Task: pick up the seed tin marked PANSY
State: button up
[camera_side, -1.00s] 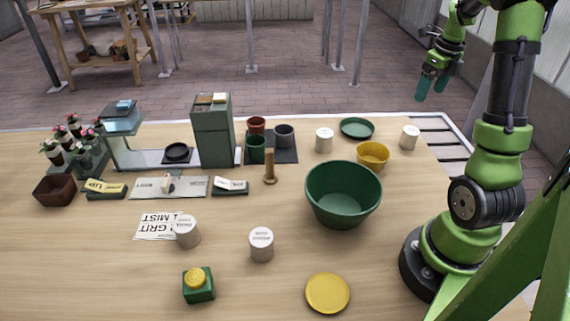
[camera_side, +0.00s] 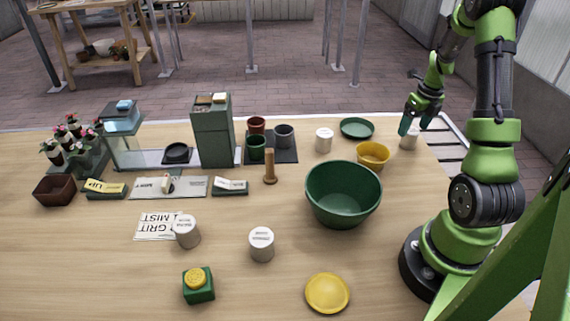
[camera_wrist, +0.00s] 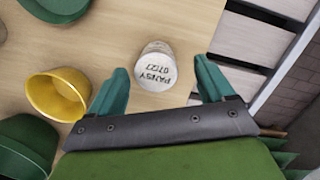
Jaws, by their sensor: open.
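The white seed tin (camera_wrist: 157,68) stands upright on the wooden table in the wrist view, its lid marked PANSY 07/27. In the side view the same tin (camera_side: 409,141) is at the table's far right corner, partly behind my gripper (camera_side: 415,122). In the wrist view my gripper (camera_wrist: 160,88) is open, its two teal fingers apart with the tin showing between and beyond them. The fingers do not appear to touch it. Other white tins stand at the back (camera_side: 324,140), front centre (camera_side: 261,244) and front left (camera_side: 187,231); their lettering is too small to read surely.
A yellow pot (camera_wrist: 58,95) stands left of the tin in the wrist view, near a large green bowl (camera_side: 343,195). A green saucer (camera_side: 357,128) lies at the back. The table edge and a slatted surface (camera_wrist: 253,45) are close on the tin's right.

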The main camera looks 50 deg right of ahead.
aim_at(412, 130)
jog(key=f, duration=0.4)
jog(key=shift+w+a+f, duration=0.1)
jog(key=shift+a+f, duration=0.1)
jog(key=shift+f, duration=0.05)
jog(key=shift+c, duration=0.4)
jog(key=c, duration=1)
jog(key=shift+c, duration=0.2)
jog(key=shift+r, duration=0.15)
